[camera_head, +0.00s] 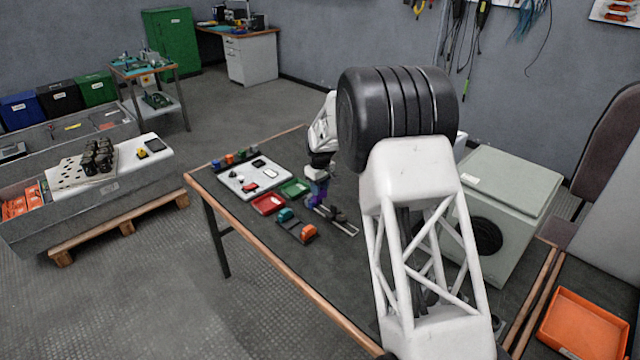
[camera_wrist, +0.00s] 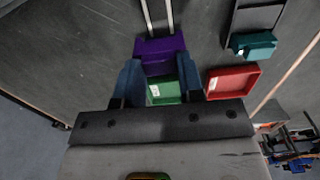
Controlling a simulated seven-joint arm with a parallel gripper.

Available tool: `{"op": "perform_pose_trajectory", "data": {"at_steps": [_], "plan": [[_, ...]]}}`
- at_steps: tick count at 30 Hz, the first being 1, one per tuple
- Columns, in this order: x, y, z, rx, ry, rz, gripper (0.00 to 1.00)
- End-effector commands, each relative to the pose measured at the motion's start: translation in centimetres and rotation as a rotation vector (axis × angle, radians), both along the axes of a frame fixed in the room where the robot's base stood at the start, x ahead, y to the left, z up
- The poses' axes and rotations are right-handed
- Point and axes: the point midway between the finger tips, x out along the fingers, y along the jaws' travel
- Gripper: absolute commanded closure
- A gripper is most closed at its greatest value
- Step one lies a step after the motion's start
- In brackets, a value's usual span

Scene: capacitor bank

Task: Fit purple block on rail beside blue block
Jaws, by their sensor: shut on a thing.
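My gripper (camera_wrist: 158,72) is shut on the purple block (camera_wrist: 160,50), with one blue-grey finger on each side of it. In the head view the purple block (camera_head: 314,198) shows below my gripper (camera_head: 317,183), over the near-left part of a rail (camera_head: 345,226) with two silver rods. In the wrist view the rods (camera_wrist: 148,12) run up from the block's far edge. I cannot tell whether the block is seated on them or just above. A small blue block (camera_head: 215,164) stands at the left end of a dark strip at the table's back left; no blue block is clear beside the purple one.
A green tray (camera_head: 294,188) and a red tray (camera_head: 268,204) lie left of my gripper. Another rail nearer the front holds a teal block (camera_head: 285,214) and an orange block (camera_head: 308,233). A white tray (camera_head: 236,184) holds small parts. A grey cabinet (camera_head: 520,190) stands right.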

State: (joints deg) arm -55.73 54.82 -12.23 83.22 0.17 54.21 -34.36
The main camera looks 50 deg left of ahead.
Motion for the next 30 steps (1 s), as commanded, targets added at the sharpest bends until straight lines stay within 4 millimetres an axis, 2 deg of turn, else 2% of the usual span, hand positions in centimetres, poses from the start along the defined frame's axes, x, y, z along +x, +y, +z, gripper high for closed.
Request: {"op": "perform_pose_trajectory", "data": {"at_steps": [4,12,30], "plan": [[0.0,0.0,-1.3,-0.002,0.001,0.000,0.86],[0.0,0.0,-2.5,-0.001,0.001,0.000,0.86],[0.0,0.0,-2.7,-0.001,0.000,0.000,0.86]]}}
